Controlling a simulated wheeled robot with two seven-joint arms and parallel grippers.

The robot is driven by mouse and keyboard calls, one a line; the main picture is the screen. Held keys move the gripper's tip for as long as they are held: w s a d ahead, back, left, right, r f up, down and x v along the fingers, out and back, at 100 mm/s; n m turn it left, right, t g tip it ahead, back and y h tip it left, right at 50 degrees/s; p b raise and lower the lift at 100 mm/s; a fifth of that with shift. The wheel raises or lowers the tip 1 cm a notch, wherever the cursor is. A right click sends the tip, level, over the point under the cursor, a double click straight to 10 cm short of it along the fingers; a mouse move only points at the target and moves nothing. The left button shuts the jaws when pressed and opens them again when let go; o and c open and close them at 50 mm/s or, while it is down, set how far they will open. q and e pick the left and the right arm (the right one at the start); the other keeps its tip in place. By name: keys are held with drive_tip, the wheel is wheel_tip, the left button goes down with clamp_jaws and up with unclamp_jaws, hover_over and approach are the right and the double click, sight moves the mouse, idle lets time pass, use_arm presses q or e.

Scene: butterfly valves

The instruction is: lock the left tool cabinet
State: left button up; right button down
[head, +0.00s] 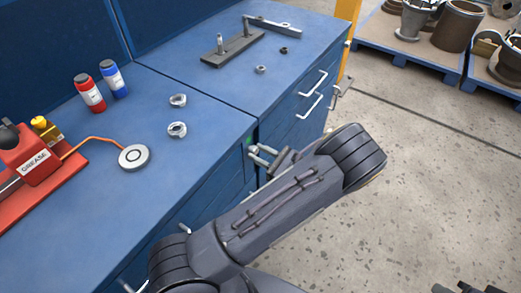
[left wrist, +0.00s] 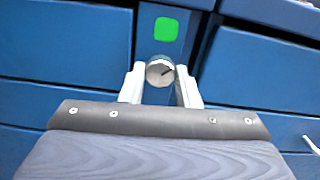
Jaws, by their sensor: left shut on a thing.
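The left tool cabinet (head: 190,205) is blue, with drawers along its front. In the left wrist view a round silver lock knob (left wrist: 160,71) with a dark slot mark sits on a narrow blue strip between drawers. A green square (left wrist: 166,29) shows just above the knob. My left gripper (left wrist: 160,80) has its two pale fingers on either side of the knob, shut on it. In the head view my left gripper (head: 264,152) reaches the cabinet's front near its right end, and the knob is hard to make out there. A dark piece at the lower right edge is too cut off to identify.
On the worktop are a red grease unit (head: 30,165), a round grey disc (head: 134,157), red (head: 90,93) and blue (head: 114,79) bottles and two nuts (head: 177,129). A second blue cabinet (head: 305,105) adjoins on the right. Pallets (head: 420,52) stand beyond open floor (head: 430,150).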

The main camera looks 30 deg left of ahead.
use_arm(q)
drive_tip(key=m+p, duration=0.1)
drive_tip(key=m, duration=0.3)
drive_tip(key=shift+m+p, duration=0.3)
drive_tip(key=shift+p, duration=0.05)
drive_tip(key=shift+m+p, duration=0.55)
drive_tip(key=shift+m, duration=1.35)
drive_tip(key=o, duration=1)
drive_tip(key=d, duration=0.2)
drive_tip(key=d+b, duration=0.1)
drive_tip(key=d, duration=0.5)
drive_tip(key=shift+s, duration=0.3)
drive_tip(key=shift+a, duration=0.1)
